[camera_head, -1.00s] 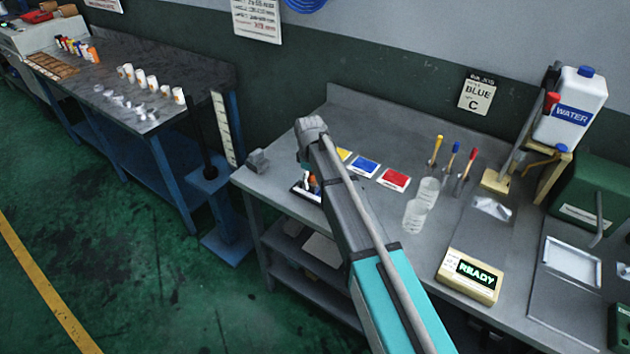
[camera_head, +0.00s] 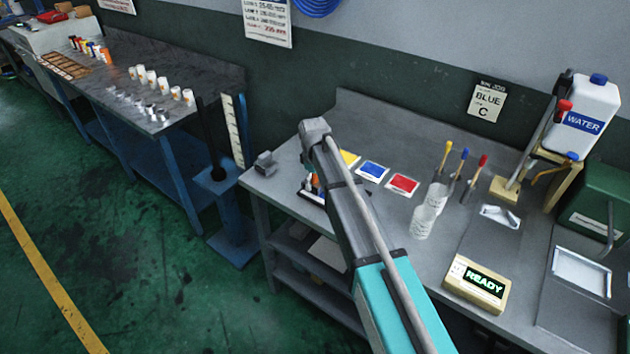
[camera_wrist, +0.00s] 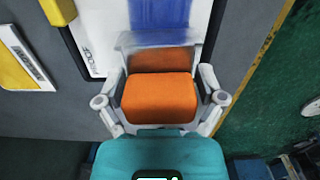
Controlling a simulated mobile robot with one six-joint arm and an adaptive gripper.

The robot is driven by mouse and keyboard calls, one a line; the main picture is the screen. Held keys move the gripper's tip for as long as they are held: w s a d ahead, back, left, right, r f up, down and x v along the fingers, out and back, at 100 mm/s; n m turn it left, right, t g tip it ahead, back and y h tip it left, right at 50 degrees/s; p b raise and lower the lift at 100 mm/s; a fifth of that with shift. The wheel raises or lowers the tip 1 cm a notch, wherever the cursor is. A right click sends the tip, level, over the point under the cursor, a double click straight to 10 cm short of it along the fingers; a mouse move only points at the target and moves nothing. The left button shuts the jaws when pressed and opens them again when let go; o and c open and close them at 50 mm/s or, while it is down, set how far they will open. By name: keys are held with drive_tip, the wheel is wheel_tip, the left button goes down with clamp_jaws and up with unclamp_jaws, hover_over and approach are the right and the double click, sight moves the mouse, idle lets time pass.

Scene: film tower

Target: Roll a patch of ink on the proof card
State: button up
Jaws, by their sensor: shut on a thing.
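In the wrist view my gripper (camera_wrist: 161,97) is shut on an orange block-like handle (camera_wrist: 160,98), one pale finger on each side. A blurred grey bar, probably the roller, spans the far end of the handle. Beyond it a broad blue band (camera_wrist: 167,12) lies on the white proof card (camera_wrist: 92,60), which has dark printed letters and a dark border. I cannot tell whether the roller touches the card. In the head view my arm hides most of the gripper and card; a dark-edged piece (camera_head: 311,196) shows beside it.
Yellow (camera_head: 349,159), blue (camera_head: 372,171) and red (camera_head: 403,185) ink cards lie right of my arm. Clear cups (camera_head: 423,222), coloured-handled tools and a READY box (camera_head: 477,284) stand farther right. A small grey block (camera_head: 264,162) sits near the bench's left end.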

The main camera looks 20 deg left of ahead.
drive_tip(key=shift+d, duration=0.1)
drive_tip(key=shift+s+d+r, duration=0.1)
drive_tip(key=shift+s+d, duration=0.2)
drive_tip(key=shift+d, duration=0.45)
drive_tip(key=shift+s+d, duration=0.25)
drive_tip(key=shift+d, duration=0.45)
drive_tip(key=shift+d, duration=0.1)
drive_tip(key=shift+s+d, duration=0.3)
drive_tip(key=shift+d, duration=0.45)
drive_tip(key=shift+s+d, duration=0.3)
drive_tip(key=shift+d, duration=0.4)
drive_tip(key=shift+s+d, duration=0.25)
drive_tip(key=shift+d, duration=0.5)
drive_tip(key=shift+s+d, duration=0.25)
drive_tip(key=shift+d, duration=0.5)
drive_tip(key=shift+d, duration=0.1)
